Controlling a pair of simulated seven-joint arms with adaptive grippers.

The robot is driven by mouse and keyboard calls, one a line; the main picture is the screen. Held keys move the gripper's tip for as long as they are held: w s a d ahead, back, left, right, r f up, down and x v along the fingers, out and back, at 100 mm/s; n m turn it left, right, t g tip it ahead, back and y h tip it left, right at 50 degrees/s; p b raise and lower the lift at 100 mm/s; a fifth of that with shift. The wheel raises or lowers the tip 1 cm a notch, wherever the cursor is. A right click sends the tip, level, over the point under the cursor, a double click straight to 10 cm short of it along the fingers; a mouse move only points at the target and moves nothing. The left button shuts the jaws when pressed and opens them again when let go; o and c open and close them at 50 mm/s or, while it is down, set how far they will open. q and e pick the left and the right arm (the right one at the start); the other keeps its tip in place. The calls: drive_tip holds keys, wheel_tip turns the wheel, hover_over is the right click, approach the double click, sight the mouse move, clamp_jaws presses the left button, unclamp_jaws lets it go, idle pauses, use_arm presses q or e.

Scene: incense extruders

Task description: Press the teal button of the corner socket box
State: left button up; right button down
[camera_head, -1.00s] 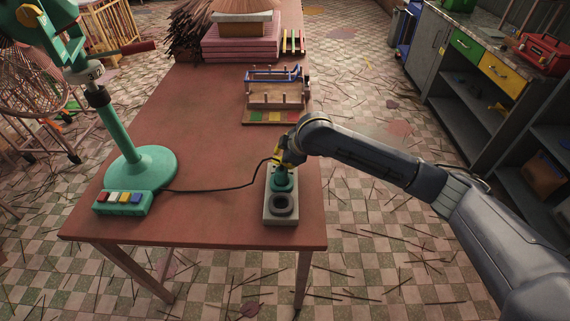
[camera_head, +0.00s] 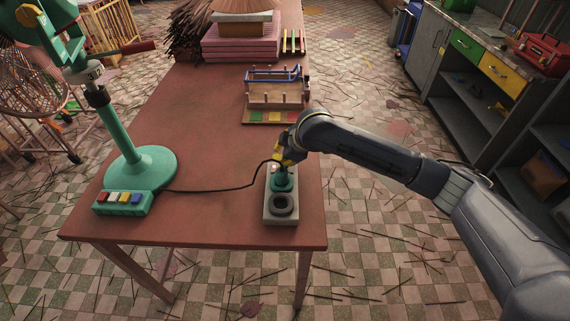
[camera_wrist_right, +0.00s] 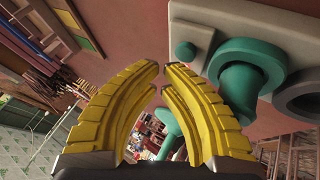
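The socket box (camera_head: 283,221) is a pale grey block near the front right corner of the red-brown table. My left gripper is out of view.
A teal stand (camera_head: 142,168) and a teal box with coloured buttons (camera_head: 123,203) are at the table's left. A black cable (camera_head: 220,189) runs towards the plug. A wooden rack (camera_head: 274,98) stands behind my right gripper. The table's middle is clear.

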drive_tip(key=shift+r, duration=2.55)
